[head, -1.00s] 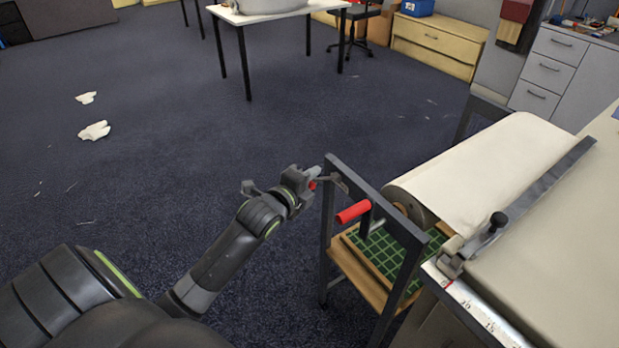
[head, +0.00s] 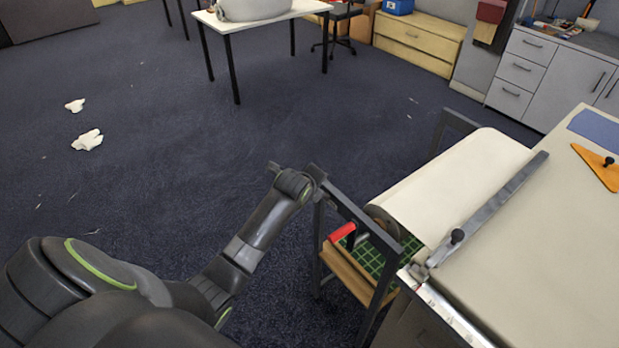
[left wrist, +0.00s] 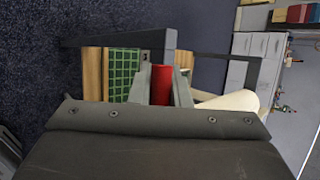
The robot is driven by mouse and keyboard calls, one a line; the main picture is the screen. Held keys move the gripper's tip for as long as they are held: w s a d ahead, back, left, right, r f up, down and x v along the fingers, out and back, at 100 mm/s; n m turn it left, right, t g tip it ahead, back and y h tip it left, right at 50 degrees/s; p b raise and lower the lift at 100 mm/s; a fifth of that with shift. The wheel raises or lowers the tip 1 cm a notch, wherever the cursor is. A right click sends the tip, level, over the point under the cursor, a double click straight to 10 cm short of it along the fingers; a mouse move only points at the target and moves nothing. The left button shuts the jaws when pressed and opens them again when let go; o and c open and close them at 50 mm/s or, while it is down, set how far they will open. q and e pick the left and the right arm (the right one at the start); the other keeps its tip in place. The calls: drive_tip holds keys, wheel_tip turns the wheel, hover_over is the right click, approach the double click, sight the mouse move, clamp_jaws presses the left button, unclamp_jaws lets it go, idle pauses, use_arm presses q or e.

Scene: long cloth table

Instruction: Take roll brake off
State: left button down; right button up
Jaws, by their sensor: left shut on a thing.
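The roll stand's dark frame (head: 372,222) holds a cream cloth roll (head: 458,180) at the end of the long table. My left gripper (head: 318,174) is at the frame's near top corner in the head view, its fingers mostly hidden behind my wrist. In the left wrist view, the left gripper (left wrist: 160,88) has its two grey fingers on either side of a red grip (left wrist: 161,84), which looks like the brake lever's, and is shut on it. The lever is hidden in the head view. A red crank handle (head: 342,232) sticks out from the frame lower down. My right gripper is not in view.
A green gridded mat on a wooden shelf (head: 345,272) is inside the stand. The long table (head: 545,255) carries a metal cutting rail (head: 490,208) and an orange triangle (head: 597,166). White scraps (head: 88,140) lie on open carpet at left.

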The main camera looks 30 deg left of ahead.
use_arm(q)
drive_tip(key=w+r+p, duration=0.1)
drive_tip(key=w+d+r+g+p, duration=0.1)
drive_tip(key=shift+p, duration=0.4)
drive_tip(key=shift+w+d+f+p, duration=0.2)
drive_tip(key=shift+w+p, duration=0.15)
drive_tip(key=shift+w, duration=0.2)
drive_tip(key=shift+w+d+f+p, duration=0.1)
drive_tip(key=shift+w+d+p, duration=0.1)
drive_tip(key=shift+w+p, duration=0.25)
drive_tip(key=shift+f, duration=0.15)
drive_tip(key=c, duration=1.6)
unclamp_jaws()
drive_tip(key=shift+c, duration=0.2)
drive_tip(key=shift+o, duration=1.4)
drive_tip(key=shift+w+d+f, duration=0.1)
drive_tip(key=shift+d, duration=0.15)
